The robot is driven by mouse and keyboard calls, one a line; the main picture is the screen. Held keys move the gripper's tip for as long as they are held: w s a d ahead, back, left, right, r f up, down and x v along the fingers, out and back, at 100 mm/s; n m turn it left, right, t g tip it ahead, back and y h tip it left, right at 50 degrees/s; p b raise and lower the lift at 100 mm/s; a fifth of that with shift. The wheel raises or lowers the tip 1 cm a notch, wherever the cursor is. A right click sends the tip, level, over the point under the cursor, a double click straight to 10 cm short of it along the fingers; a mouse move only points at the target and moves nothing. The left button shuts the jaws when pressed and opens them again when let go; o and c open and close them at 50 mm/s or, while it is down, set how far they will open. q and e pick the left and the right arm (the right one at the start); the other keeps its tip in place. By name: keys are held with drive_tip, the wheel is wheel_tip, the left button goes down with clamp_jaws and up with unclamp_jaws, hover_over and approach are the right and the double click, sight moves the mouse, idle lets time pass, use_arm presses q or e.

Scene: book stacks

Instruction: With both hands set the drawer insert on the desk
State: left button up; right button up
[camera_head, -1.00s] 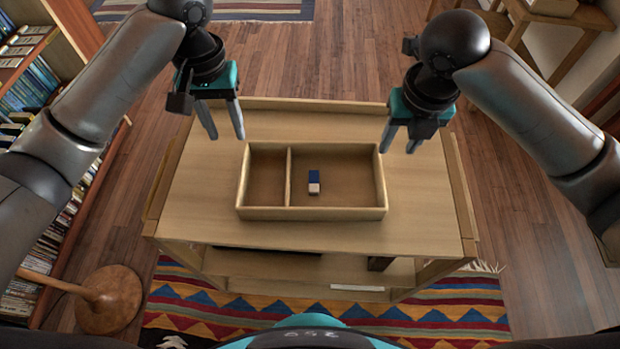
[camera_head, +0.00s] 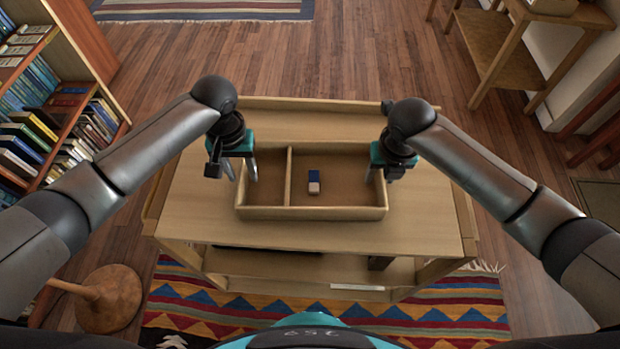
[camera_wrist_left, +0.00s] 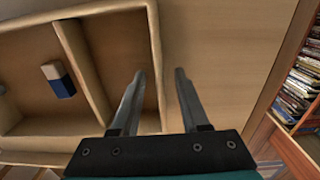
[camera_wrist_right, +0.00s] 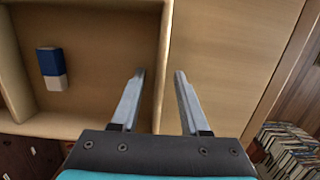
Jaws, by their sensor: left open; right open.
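The drawer insert (camera_head: 338,213) is a shallow wooden tray with one divider, lying on the wooden desk (camera_head: 420,215). A small blue and white block (camera_head: 314,183) lies in its larger right compartment. My left gripper (camera_head: 241,180) is open at the insert's left end; in the left wrist view its fingers (camera_wrist_left: 158,88) show on either side of the end wall (camera_wrist_left: 157,50). My right gripper (camera_head: 379,176) is open at the right end; in the right wrist view its fingers (camera_wrist_right: 160,88) likewise show on either side of the wall (camera_wrist_right: 166,40). I cannot tell whether any finger touches the wood.
A bookshelf (camera_head: 60,110) stands at the left, and a round wooden base with a post (camera_head: 108,298) is at the lower left. A patterned rug (camera_head: 420,310) lies in front of the desk. The desk top is bare around the insert.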

use_arm(q)
drive_tip(key=shift+f, duration=0.1)
clamp_jaws()
use_arm(e)
clamp_jaws()
idle(1.2)
